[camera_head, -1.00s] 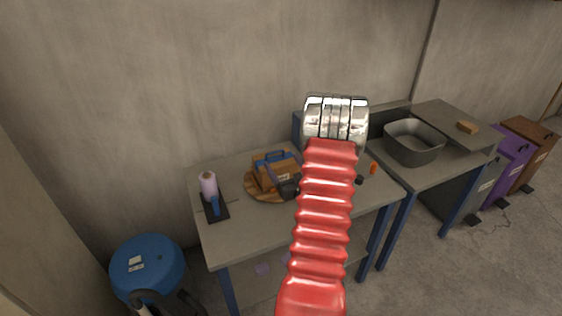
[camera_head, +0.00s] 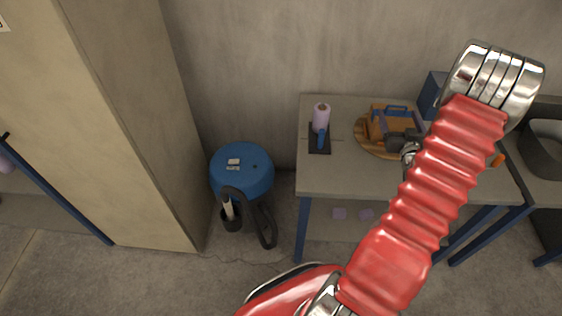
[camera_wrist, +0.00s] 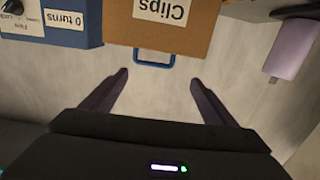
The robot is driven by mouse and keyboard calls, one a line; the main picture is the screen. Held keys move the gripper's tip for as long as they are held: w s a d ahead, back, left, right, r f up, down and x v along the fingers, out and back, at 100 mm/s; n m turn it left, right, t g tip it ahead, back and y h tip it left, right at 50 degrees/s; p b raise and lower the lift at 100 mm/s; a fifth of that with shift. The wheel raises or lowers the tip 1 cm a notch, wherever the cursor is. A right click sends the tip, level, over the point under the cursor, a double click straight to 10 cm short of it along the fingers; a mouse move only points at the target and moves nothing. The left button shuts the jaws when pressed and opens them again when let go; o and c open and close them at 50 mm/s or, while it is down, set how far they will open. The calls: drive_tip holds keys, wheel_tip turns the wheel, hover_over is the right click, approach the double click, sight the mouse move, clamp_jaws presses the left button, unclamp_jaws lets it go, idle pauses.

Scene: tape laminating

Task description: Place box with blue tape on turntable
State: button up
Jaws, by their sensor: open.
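The orange-brown box (camera_head: 377,127) stands on the round wooden turntable (camera_head: 363,146) on the table. A blue loop (camera_head: 396,108) shows at its top. In the wrist view, upside down, the box (camera_wrist: 172,40) carries a "Clips" label, and the blue loop (camera_wrist: 154,57) sits at its edge. My gripper (camera_wrist: 160,77) is open and empty, its fingertips apart from the box in that picture. In the head view my dark gripper (camera_head: 392,138) overlaps the box's front right side and hides part of it. I cannot tell whether they touch.
A lilac roll (camera_head: 321,116) stands on a black base (camera_head: 319,145) left of the turntable. A blue unit (camera_head: 432,93) is behind to the right; its "0 turns" label (camera_wrist: 67,17) shows in the wrist view. A blue drum (camera_head: 242,172) stands left of the table (camera_head: 330,180).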

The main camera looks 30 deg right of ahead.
drive_tip(key=w+a+r+n+g+y, duration=0.2)
drive_tip(key=w+a+r+g, duration=0.1)
drive_tip(key=w+a+r, duration=0.7)
drive_tip(key=s+a+r+g+y, duration=0.1)
drive_tip(key=a+r, duration=0.1)
drive_tip(key=a, duration=0.6)
drive_tip(key=s+a+r+g+y, duration=0.1)
drive_tip(key=a+r, duration=0.2)
drive_tip(key=a, duration=0.4)
drive_tip(key=s+a+r+n+g+y, duration=0.1)
drive_tip(key=s+a+n+g+y, duration=0.1)
drive_tip(key=s+a, duration=0.8)
drive_tip(key=s+a+r+n+g+y, duration=0.1)
drive_tip(key=s+a+g+y, duration=0.1)
drive_tip(key=s+a, duration=0.9)
drive_tip(key=a, duration=0.6)
drive_tip(key=shift+s+r+n+g+y, duration=0.15)
drive_tip(key=shift+r+n+g+y, duration=0.15)
drive_tip(key=shift+r+n+y, duration=0.1)
